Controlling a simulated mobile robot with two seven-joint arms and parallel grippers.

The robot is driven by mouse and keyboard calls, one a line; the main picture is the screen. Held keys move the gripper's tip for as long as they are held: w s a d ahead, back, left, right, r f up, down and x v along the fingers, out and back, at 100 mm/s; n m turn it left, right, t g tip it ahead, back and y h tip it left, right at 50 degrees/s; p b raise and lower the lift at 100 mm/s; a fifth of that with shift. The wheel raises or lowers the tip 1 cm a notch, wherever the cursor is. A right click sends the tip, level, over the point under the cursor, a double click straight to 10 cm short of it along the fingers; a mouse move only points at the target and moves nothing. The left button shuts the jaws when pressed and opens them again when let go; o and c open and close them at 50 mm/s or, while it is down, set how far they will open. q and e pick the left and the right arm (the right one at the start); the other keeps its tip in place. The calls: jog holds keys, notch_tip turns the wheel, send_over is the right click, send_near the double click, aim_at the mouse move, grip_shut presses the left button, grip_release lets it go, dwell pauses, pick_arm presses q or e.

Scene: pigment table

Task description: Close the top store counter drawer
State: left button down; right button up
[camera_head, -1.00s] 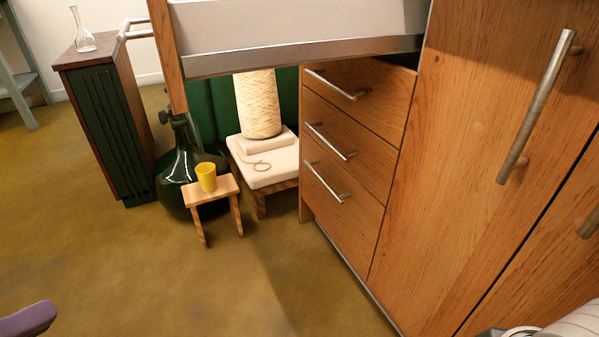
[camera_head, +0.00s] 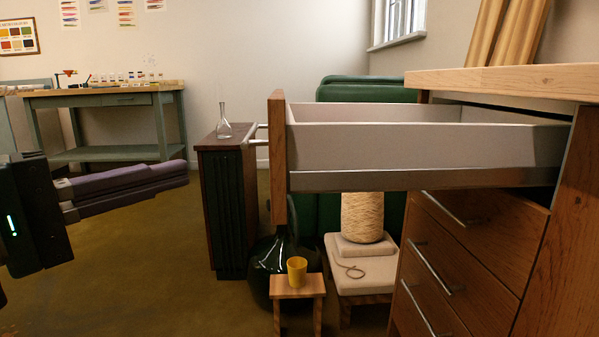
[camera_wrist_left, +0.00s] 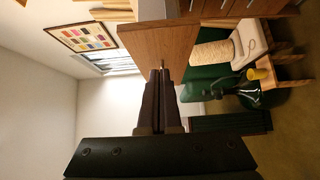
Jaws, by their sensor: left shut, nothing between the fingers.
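The top drawer of the store counter is pulled far out. Its wooden front (camera_head: 277,165) stands left of the counter (camera_head: 560,240) in the head view, with its pale, empty-looking box (camera_head: 370,148) behind it. A metal handle (camera_head: 257,134) juts from the front's left side. My left gripper (camera_head: 187,172) is shut and empty, left of the drawer front and apart from it. In the left wrist view, its fingertips (camera_wrist_left: 161,72) point toward the wooden drawer front (camera_wrist_left: 170,45). My right gripper is not in view.
Closed lower drawers (camera_head: 450,270) sit below. A dark cabinet (camera_head: 226,200) with a glass flask (camera_head: 223,122) stands beyond the gripper. A small stool (camera_head: 297,287) with a yellow cup (camera_head: 297,270) and a green bottle (camera_head: 268,262) are beneath the drawer front. Floor at left is clear.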

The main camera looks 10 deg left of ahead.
pick_arm(q)
jog(key=w+d+p, duration=0.1)
jog(key=w+d, duration=0.4)
jog(key=d, duration=0.1)
jog(key=shift+w, duration=0.15)
dwell(0.4)
